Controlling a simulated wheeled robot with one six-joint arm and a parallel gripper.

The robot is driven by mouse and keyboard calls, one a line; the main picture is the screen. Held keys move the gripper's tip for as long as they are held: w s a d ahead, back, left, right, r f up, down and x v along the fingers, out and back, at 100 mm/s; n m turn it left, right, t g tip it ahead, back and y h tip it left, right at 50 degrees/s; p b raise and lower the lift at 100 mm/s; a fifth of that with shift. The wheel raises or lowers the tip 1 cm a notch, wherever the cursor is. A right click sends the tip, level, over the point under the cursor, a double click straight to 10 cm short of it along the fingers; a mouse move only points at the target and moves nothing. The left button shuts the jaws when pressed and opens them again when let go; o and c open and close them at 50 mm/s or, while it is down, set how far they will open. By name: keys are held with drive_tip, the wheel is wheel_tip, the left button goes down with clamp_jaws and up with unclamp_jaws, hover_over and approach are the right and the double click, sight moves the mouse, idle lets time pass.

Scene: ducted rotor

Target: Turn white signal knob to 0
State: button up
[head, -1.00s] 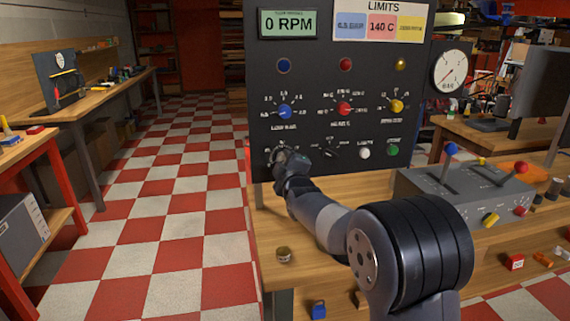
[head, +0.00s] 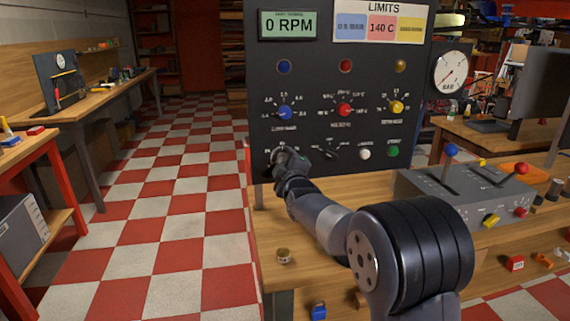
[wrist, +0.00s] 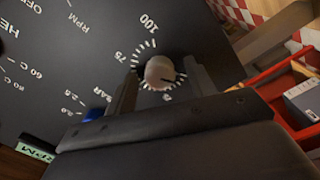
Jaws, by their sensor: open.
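The white signal knob (wrist: 159,70) shows in the wrist view on the dark panel. It has a dark pointer line toward the right of the picture, and tick marks around it with the numbers 75 and 100 readable. My gripper (wrist: 164,82) is open, with one finger on each side of the knob; I cannot tell whether they touch it. In the head view my gripper (head: 279,157) is at the lower left of the control panel (head: 315,85) and hides the knob there.
A blue knob (head: 284,112) sits just above my gripper, with a red knob (head: 345,109) and a yellow knob (head: 397,107) to its right. A black selector (head: 330,153), a white button (head: 364,154) and a green button (head: 393,151) share the lower row.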

drive_tip(key=v, duration=1)
drive_tip(key=shift+s, duration=0.4)
drive_tip(key=x, duration=1.1)
drive_tip(key=shift+d, duration=0.15)
drive_tip(key=shift+s, duration=0.2)
